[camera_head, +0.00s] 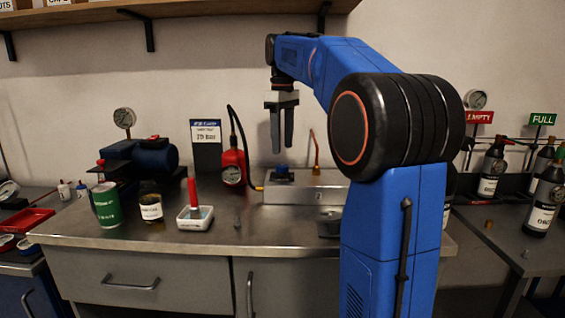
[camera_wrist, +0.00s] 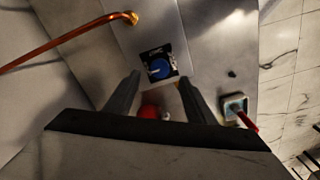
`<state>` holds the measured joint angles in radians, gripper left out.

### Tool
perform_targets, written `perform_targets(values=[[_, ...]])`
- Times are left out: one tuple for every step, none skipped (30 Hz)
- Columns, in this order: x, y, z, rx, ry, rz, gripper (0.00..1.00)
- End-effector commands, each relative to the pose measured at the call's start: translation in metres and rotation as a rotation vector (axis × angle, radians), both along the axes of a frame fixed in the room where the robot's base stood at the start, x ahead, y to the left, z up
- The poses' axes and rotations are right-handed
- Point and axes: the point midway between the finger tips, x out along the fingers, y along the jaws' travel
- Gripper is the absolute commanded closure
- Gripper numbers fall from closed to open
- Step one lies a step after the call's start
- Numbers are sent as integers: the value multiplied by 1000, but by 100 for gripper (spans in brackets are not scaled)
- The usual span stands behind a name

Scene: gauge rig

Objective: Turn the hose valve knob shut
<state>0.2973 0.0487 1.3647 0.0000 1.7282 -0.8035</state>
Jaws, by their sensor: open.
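The hose valve knob is a small blue knob (camera_head: 282,169) on top of a metal box (camera_head: 305,189) on the bench. In the wrist view the blue knob (camera_wrist: 159,68) sits on a dark square plate with white marks, too small to read. My gripper (camera_head: 282,150) hangs above the knob in the head view, fingers pointing down, apart and empty. In the wrist view my gripper (camera_wrist: 158,84) shows its two fingers on either side below the knob, with nothing between the tips. The gap in height between fingertips and knob is hard to judge.
A copper pipe (camera_head: 316,150) rises just right of the knob. A white tray (camera_head: 195,222) with a red-handled tool, a jar (camera_head: 150,207) and a green can (camera_head: 106,205) stand further left.

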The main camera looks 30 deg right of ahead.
Motion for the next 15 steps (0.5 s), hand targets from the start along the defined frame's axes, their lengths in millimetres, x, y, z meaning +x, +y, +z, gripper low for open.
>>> perform_targets(values=[[-1, 0, -10, 0, 1, 0, 50], [-1, 0, -15, 1, 3, 0, 50], [-1, 0, -22, 0, 1, 0, 50], [-1, 0, -27, 1, 3, 0, 50], [-1, 0, -32, 1, 3, 0, 50], [0, 0, -37, 0, 1, 0, 50], [-1, 0, -42, 1, 3, 0, 50], [0, 0, -46, 1, 3, 0, 50], [0, 0, -50, 0, 1, 0, 50], [0, 0, -53, 0, 1, 0, 50], [0, 0, -56, 1, 2, 0, 50], [0, 0, -59, 0, 1, 0, 50], [0, 0, -61, 0, 0, 0, 50], [0, 0, -63, 0, 0, 0, 50], [0, 0, -64, 0, 0, 0, 50]])
